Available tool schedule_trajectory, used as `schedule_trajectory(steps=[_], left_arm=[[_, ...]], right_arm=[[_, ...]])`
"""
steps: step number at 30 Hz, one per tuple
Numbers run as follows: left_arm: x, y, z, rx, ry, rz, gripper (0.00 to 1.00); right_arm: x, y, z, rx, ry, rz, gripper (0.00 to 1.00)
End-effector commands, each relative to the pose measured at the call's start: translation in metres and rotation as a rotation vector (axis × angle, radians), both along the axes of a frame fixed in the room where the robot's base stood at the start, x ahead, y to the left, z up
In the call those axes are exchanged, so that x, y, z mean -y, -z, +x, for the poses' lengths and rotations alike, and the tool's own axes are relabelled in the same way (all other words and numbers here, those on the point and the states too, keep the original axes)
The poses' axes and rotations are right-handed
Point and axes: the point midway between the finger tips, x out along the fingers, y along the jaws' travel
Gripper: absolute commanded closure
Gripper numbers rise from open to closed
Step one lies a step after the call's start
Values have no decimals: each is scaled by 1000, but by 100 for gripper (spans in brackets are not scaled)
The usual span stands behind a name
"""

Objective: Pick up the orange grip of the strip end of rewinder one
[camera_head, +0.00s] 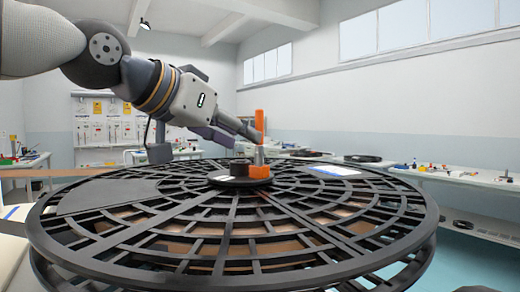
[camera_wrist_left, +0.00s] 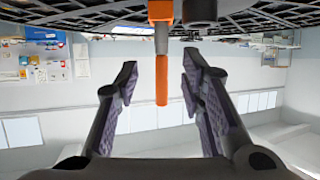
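In the head view an upright orange and grey piece (camera_head: 259,120) stands near the middle of a large black spoked reel (camera_head: 110,222). I cannot tell whether it is the grip of the strip end. My left gripper (camera_head: 250,133) reaches in from the left, with its fingertips at this piece. In the left wrist view, which is upside down, the narrow orange end (camera_wrist_left: 161,84) lies between the two spread fingers, with gaps on both sides. A grey shaft and a wider orange block lie nearer the reel. My left gripper is open. My right gripper is not in view.
A brown strip (camera_head: 45,173) runs in from the left edge towards the reel. A white label (camera_head: 333,170) lies on the reel. Benches with small parts (camera_head: 460,176) stand along the right wall. A board with sheets (camera_head: 106,120) hangs behind. The air above the reel's right side is free.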

Motion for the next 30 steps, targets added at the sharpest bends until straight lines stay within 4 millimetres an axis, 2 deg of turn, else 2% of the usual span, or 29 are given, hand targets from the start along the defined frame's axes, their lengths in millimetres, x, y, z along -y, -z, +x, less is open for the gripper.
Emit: schedule_trajectory(steps=[11,19,24,30], left_arm=[[37,22,44,-4,1,-2,64],[40,24,48,-3,0,-2,64],[40,24,48,-3,1,-2,100],[40,24,48,-3,1,-2,100]], right_arm=[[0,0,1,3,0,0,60],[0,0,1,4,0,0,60],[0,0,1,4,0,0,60],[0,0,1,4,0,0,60]])
